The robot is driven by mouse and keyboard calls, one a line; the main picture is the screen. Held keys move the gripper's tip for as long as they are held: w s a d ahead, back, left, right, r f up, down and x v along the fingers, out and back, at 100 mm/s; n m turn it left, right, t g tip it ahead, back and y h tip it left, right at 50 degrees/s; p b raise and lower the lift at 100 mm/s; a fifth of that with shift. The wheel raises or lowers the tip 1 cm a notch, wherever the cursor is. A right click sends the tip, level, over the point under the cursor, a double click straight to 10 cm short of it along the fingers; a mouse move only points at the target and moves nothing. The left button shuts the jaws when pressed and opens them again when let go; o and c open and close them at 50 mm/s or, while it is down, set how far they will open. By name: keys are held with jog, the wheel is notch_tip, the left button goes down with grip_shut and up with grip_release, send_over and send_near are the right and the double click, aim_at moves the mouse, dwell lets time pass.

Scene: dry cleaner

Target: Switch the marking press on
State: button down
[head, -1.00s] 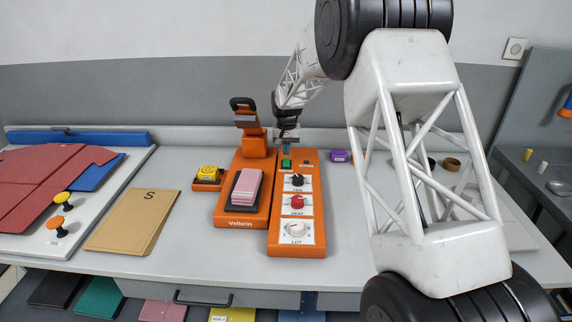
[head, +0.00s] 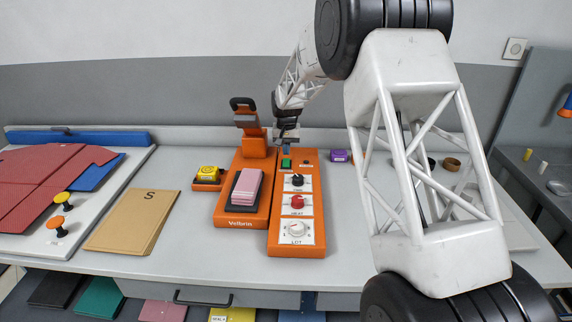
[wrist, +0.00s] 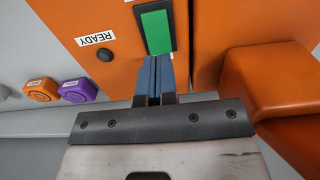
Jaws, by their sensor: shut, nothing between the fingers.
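The orange marking press (head: 241,220) stands on the bench, with its control box (head: 297,248) at its right side. A green switch (head: 286,163) in a black frame sits at the far end of the box. It shows large in the wrist view (wrist: 156,31). A small dark lamp (wrist: 105,55) beside the READY label looks unlit. My gripper (head: 287,148) is shut and empty, pointing down at the switch. In the wrist view its blue fingertips (wrist: 156,62) are together at the switch's near edge. I cannot tell whether they touch it.
Dials for heat and other settings (head: 297,203) lie nearer on the box. A pink pad (head: 246,188) rests on the press. A yellow block (head: 208,172) in an orange tray is left; a purple block (head: 340,156) is right. Brown cards (head: 134,222) lie left.

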aim_at(286, 159)
jog(key=shift+f, duration=1.4)
dwell(1.4)
jog(key=shift+r, duration=0.1)
jog(key=shift+r, duration=3.4)
